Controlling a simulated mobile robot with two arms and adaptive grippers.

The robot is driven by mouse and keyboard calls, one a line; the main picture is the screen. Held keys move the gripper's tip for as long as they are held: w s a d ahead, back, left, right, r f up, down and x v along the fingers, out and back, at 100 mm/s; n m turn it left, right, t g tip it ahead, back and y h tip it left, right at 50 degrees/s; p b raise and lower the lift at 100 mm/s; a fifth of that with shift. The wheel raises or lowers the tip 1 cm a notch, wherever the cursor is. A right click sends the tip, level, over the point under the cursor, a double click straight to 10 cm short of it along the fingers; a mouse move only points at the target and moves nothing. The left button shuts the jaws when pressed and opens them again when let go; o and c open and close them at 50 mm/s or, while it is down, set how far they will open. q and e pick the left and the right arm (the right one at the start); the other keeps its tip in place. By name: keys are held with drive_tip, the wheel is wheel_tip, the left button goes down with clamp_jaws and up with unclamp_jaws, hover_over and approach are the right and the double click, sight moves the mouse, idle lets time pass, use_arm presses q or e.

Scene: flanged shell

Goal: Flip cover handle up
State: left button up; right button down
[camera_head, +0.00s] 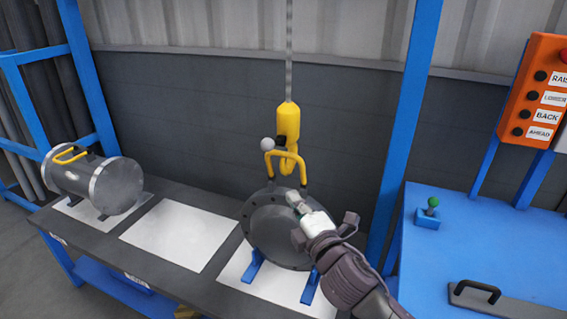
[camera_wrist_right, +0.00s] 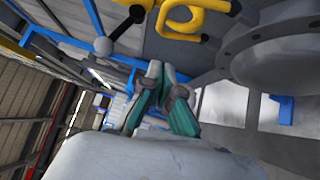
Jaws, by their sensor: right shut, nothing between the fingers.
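The grey flanged cover (camera_head: 262,222) stands upright on blue supports on the bench; its flange also shows in the right wrist view (camera_wrist_right: 232,48). The yellow cover handle (camera_head: 270,163) rises above the cover's top edge, in front of the yellow hoist hook (camera_head: 289,122). Yellow parts (camera_wrist_right: 185,20) show at the top of the right wrist view; I cannot tell handle from hook there. My right gripper (camera_head: 294,198) is shut and empty, in front of the cover and below the handle. Its fingers (camera_wrist_right: 166,95) show in the wrist view. My left gripper is out of view.
A grey cylindrical shell (camera_head: 80,182) with a yellow handle lies at the left. White sheets (camera_head: 180,237) on the dark bench leave free room. A blue post (camera_head: 403,125) and a blue table (camera_head: 490,240) stand at the right, below an orange control panel (camera_head: 532,95).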

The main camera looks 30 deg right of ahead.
drive_tip(key=p, duration=0.2)
approach(278, 154)
drive_tip(key=w+a, duration=0.2)
drive_tip(key=w, duration=0.2)
drive_tip(key=shift+w+d+r+p, duration=0.1)
drive_tip(key=shift+w+d+p, duration=0.2)
drive_tip(key=shift+w+d, duration=0.8)
drive_tip(key=shift+d, duration=0.35)
